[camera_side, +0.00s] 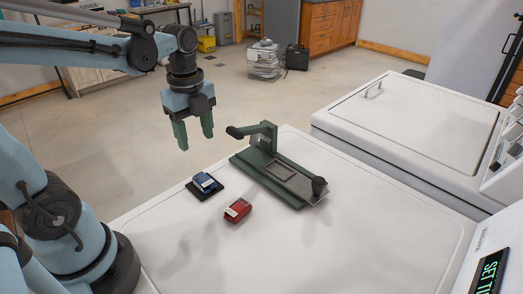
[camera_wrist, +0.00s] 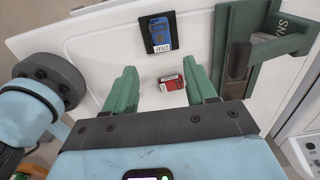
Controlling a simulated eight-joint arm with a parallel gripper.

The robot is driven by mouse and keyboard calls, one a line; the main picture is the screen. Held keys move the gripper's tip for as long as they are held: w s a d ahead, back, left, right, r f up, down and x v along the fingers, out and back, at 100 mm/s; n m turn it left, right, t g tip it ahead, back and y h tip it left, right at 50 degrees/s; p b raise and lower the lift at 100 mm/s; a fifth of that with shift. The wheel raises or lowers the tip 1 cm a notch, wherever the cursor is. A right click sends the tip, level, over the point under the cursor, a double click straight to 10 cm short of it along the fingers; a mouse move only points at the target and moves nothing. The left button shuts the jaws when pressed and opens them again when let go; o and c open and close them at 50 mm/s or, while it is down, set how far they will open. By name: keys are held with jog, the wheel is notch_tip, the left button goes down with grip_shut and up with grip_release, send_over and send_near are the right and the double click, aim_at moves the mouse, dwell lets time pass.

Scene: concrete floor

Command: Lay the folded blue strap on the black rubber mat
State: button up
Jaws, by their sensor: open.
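The folded blue strap (camera_side: 203,180) lies on the black rubber mat (camera_side: 193,189) on the white top, left of a green fixture. In the wrist view the strap (camera_wrist: 159,36) shows with a white label, within the dark edges of the mat (camera_wrist: 145,42). My gripper (camera_side: 196,142) is open and empty, raised above the white top and apart from the strap. In the wrist view its green fingers (camera_wrist: 159,66) are spread, with the strap and mat beyond their tips.
A red labelled item (camera_side: 238,210) lies close to the mat, and shows between my fingers in the wrist view (camera_wrist: 172,84). A green fixture with a black handle (camera_side: 275,170) stands to the right. The front of the white top (camera_side: 330,255) is clear. Another white lidded machine (camera_side: 420,125) stands behind.

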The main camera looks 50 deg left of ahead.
jog(key=d+n+t, duration=0.6)
jog(key=n+t, duration=0.1)
jog(key=n, duration=1.1)
jog(key=shift+r, duration=0.2)
dwell(0.4)
